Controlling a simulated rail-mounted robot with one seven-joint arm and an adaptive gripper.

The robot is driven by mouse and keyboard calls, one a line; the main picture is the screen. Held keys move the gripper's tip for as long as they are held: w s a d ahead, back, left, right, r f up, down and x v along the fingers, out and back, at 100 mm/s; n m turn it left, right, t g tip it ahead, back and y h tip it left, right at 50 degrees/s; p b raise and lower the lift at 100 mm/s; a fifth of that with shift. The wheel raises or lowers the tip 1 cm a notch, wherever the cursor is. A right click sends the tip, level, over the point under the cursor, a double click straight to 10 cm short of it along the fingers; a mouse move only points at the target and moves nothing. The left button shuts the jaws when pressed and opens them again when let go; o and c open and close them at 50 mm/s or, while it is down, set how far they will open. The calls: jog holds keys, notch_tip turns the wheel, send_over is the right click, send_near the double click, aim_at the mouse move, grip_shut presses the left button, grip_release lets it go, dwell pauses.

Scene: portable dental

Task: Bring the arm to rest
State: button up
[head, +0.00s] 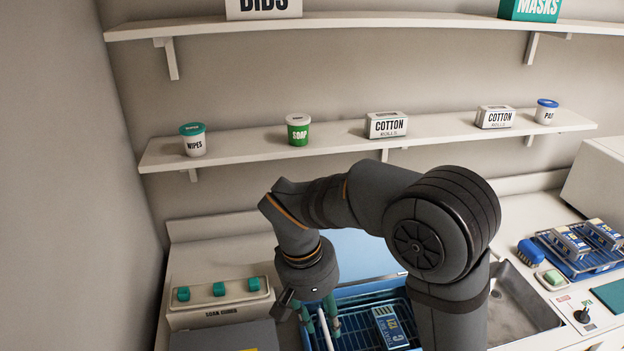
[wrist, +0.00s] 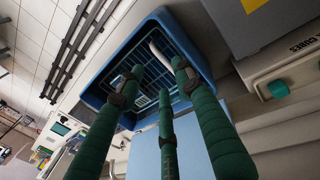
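My arm reaches over the counter in the head view, with the wrist bent down. My gripper (head: 316,318) is low over the left part of a blue wire basket (head: 372,291). The basket (wrist: 193,32) lies beyond the tips. A thin pale tool (head: 325,331) stands near the fingers, and it also shows in the wrist view (wrist: 159,53). Whether the fingers touch it or the basket is unclear.
A blue pack (head: 390,327) lies in the basket. A grey box with teal knobs (head: 219,290) stands at left. The sink (head: 520,305) is at right, with a blue rack (head: 575,262) of packs beyond. A shelf (head: 345,137) with tubs and boxes runs behind the arm.

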notch_tip(320, 180, up, 4)
jog(key=f, duration=0.3)
jog(key=d+f, duration=0.1)
jog(key=f, duration=0.7)
jog(key=shift+w+d+f, duration=0.15)
jog(key=shift+d+f, duration=0.1)
jog(key=shift+d, duration=0.05)
notch_tip(320, 180, up, 9)
jog(key=p, duration=0.9)
notch_tip(320, 180, up, 10)
send_over(331, 343)
jog(key=a, duration=0.3)
jog(key=a+f+n+y, duration=0.1)
jog(key=n, duration=0.4)
jog(key=w+d+f+m+b, duration=0.2)
jog(key=w+d, duration=0.1)
jog(key=d, duration=0.6)
jog(key=w+d+f+m+y+b, duration=0.1)
jog(key=w+d+f+m+b, duration=0.1)
jog(key=d, duration=0.8)
jog(key=shift+w+d+f+m+b, duration=0.15)
jog(key=shift+w+f+m+b, duration=0.25)
jog(key=shift+w+f, duration=0.45)
